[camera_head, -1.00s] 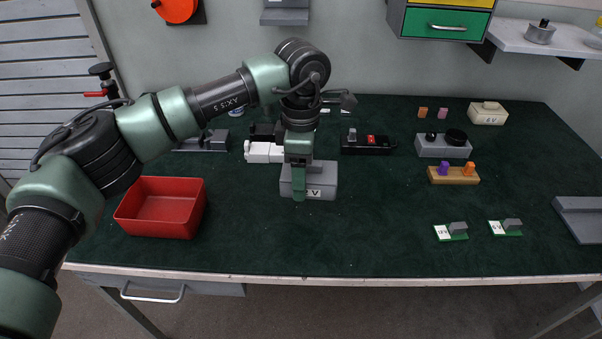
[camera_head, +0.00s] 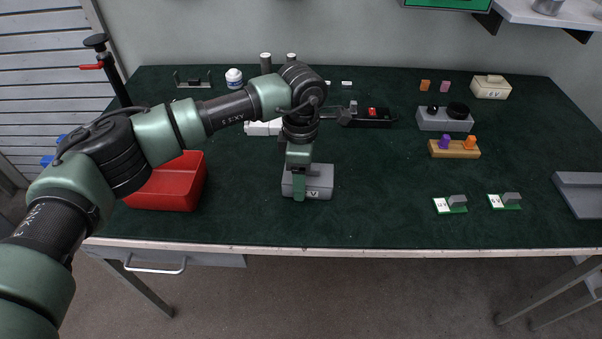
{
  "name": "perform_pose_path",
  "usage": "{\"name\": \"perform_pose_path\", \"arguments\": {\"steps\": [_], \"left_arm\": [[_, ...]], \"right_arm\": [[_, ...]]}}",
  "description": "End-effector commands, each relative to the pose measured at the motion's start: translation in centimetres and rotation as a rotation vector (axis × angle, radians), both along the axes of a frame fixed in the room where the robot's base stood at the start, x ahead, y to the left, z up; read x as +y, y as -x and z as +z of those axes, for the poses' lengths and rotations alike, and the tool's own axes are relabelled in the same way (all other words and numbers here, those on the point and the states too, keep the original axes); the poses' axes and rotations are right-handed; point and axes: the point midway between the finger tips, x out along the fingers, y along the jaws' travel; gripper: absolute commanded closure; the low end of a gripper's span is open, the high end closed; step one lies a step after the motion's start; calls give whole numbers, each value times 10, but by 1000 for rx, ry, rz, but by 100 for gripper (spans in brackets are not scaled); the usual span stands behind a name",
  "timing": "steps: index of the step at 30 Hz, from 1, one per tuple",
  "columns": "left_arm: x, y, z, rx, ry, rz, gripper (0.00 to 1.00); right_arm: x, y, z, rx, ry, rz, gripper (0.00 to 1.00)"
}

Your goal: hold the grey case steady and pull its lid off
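The grey case (camera_head: 320,183) with a white label marked V is near the middle of the table, in front of the white block. My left gripper (camera_head: 299,184) comes down on it from above, with one green finger in front of its near face. The gripper is shut on the case; its far finger is hidden. The seam between lid and body is too small to make out. The case looks level and appears to rest on the table. My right gripper is not in view.
A red bin (camera_head: 169,190) stands left, partly behind my arm. A white block (camera_head: 258,128) and black device (camera_head: 370,117) are behind the case. A grey box with black knobs (camera_head: 432,121) and a wooden block (camera_head: 453,153) stand right. The front middle is clear.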

Motion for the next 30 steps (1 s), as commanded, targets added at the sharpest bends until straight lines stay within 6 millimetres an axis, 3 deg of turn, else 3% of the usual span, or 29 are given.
{"name": "perform_pose_path", "arguments": {"steps": [16,17,18,30], "left_arm": [[0,0,-4,0,1,0,80],[0,0,-4,0,0,0,28],[0,0,-4,0,0,0,24],[0,0,-4,0,0,0,24]], "right_arm": [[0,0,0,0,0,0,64],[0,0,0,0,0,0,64],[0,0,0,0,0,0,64],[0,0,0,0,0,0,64]]}}
